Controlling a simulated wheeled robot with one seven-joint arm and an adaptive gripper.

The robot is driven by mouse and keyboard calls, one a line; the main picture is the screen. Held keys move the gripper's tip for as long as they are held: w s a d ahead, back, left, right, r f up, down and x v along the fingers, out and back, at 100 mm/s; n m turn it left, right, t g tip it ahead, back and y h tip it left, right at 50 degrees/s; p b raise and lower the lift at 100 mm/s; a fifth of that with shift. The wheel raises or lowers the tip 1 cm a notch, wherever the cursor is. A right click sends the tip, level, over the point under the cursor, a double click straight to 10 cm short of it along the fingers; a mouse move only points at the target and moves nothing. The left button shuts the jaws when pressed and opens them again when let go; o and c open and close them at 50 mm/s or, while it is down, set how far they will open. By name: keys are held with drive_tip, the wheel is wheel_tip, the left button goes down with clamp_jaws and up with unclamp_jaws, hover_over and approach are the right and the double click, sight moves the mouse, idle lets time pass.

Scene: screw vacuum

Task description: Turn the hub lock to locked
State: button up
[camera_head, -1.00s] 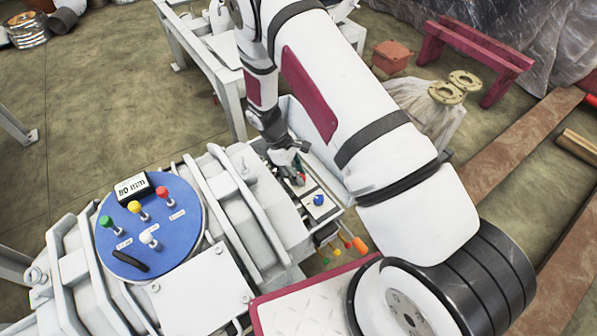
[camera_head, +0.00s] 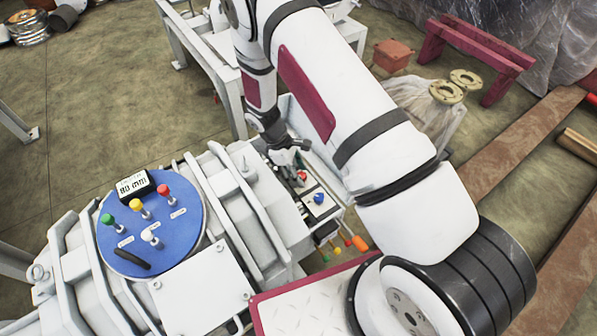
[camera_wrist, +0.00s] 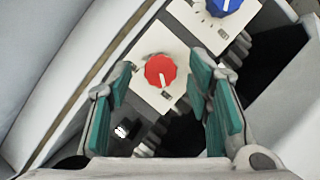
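A red knob (camera_wrist: 160,71) with a white pointer line sits on a pale plate (camera_wrist: 146,98) in the wrist view. A blue knob (camera_wrist: 225,4) on a second pale plate lies beyond it, at the top. Which knob is the hub lock I cannot tell; the labels are too small to read. My gripper (camera_wrist: 159,82) is open, its green-padded fingers apart on both sides of the red knob; whether they touch it is unclear. In the head view my gripper (camera_head: 297,168) is above the red knob (camera_head: 301,176), with the blue knob (camera_head: 319,198) nearer the camera.
A blue round panel (camera_head: 184,217) with coloured levers and an "80 mm" display (camera_head: 133,186) stands at the left on the white machine. Several coloured handles (camera_head: 358,243) stick out below the knob box. White rails and walls flank the knobs closely.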

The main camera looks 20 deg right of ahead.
drive_tip(key=v, duration=1.2)
idle(0.4)
